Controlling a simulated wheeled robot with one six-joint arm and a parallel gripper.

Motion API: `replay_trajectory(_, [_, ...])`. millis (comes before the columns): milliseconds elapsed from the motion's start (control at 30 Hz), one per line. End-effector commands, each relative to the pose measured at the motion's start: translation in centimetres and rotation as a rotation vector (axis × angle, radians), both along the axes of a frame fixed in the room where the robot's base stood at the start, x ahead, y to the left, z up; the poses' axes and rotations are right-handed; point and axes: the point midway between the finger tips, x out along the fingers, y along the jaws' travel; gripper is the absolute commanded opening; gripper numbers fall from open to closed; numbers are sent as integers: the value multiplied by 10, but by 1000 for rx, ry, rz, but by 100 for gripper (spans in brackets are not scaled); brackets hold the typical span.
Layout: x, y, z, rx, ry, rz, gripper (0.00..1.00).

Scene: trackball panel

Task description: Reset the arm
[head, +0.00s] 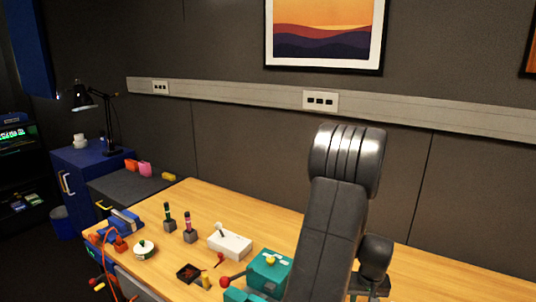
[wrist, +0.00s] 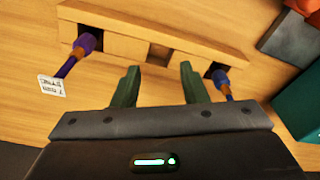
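My arm (head: 325,235) rises in front of the table in the head view, bent at a rounded dark joint at the top. My gripper (wrist: 160,68) shows in the wrist view with its two dark green fingers apart and nothing between them. Beyond the fingertips is a wooden block (wrist: 120,46) with square recesses. A purple handled piece (wrist: 84,46) is at its left recess and a blue one (wrist: 221,84) at its right recess. The gripper's fingers cannot be made out in the head view.
A paper tag (wrist: 52,86) lies left of the wooden block. A wall stands behind.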

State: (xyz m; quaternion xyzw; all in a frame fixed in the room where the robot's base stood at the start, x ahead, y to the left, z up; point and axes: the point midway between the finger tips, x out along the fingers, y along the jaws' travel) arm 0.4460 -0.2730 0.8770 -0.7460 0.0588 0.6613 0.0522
Motion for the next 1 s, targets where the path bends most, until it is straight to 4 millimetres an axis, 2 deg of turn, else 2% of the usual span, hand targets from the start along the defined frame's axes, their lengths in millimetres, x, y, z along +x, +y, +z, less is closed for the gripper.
replay_trajectory(100, [-1, 0, -13, 1, 2, -1, 40])
replay_trajectory(200, [-1, 0, -1, -1, -3, 0, 40])
replay_trajectory(333, [-2, 0, 6, -1, -2, 0, 40])
replay_trajectory(1000, [-8, 5, 13, -2, 2, 5, 40])
